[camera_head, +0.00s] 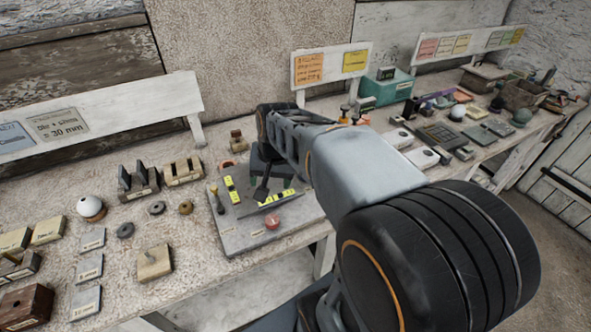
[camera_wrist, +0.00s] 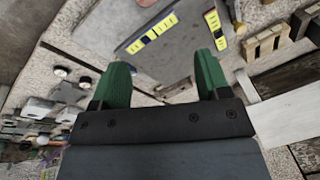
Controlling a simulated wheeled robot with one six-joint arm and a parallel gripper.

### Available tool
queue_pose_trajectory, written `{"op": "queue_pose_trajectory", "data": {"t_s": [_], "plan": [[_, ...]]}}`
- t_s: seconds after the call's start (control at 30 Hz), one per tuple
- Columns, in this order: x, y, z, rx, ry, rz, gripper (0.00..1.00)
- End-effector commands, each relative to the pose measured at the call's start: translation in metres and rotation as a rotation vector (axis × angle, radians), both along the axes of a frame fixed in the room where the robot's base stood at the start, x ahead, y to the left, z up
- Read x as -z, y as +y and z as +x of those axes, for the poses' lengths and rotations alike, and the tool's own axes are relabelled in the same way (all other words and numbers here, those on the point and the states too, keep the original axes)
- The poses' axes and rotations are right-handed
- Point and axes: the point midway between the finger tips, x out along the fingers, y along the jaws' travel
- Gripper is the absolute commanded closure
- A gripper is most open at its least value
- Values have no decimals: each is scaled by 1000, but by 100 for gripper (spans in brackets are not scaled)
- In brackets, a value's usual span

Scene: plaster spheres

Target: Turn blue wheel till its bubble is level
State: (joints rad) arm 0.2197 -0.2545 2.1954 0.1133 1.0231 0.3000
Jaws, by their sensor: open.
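A grey levelling plate (camera_head: 240,235) lies on the bench, with yellow bubble vials (camera_head: 276,198) along two of its sides. A red wheel (camera_head: 272,221) is at its near edge. I cannot make out a blue wheel in either view; my arm covers part of the plate. My gripper (camera_wrist: 160,82) is open and empty, its two green fingers apart. In the head view its dark end is over the far part of the plate. In the wrist view the plate (camera_wrist: 185,45) and its yellow vials (camera_wrist: 152,36) lie beyond the fingers. The bubbles are too small to read.
Left of the plate are a white ball (camera_head: 90,207) on a stand, a wooden block (camera_head: 154,263) and slotted blocks (camera_head: 138,181). A teal box (camera_head: 388,88) and many small items crowd the bench at right. A low sign board (camera_head: 100,115) stands behind.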

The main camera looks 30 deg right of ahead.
Motion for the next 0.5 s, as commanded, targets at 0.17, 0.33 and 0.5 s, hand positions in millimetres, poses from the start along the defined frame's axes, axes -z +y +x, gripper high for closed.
{"op": "queue_pose_trajectory", "data": {"t_s": [0.17,0.33,0.5], "plan": [[-8,-77,54,485,125,172,30],[5,-147,81,862,223,316,30],[21,-199,90,1118,293,419,30]]}}
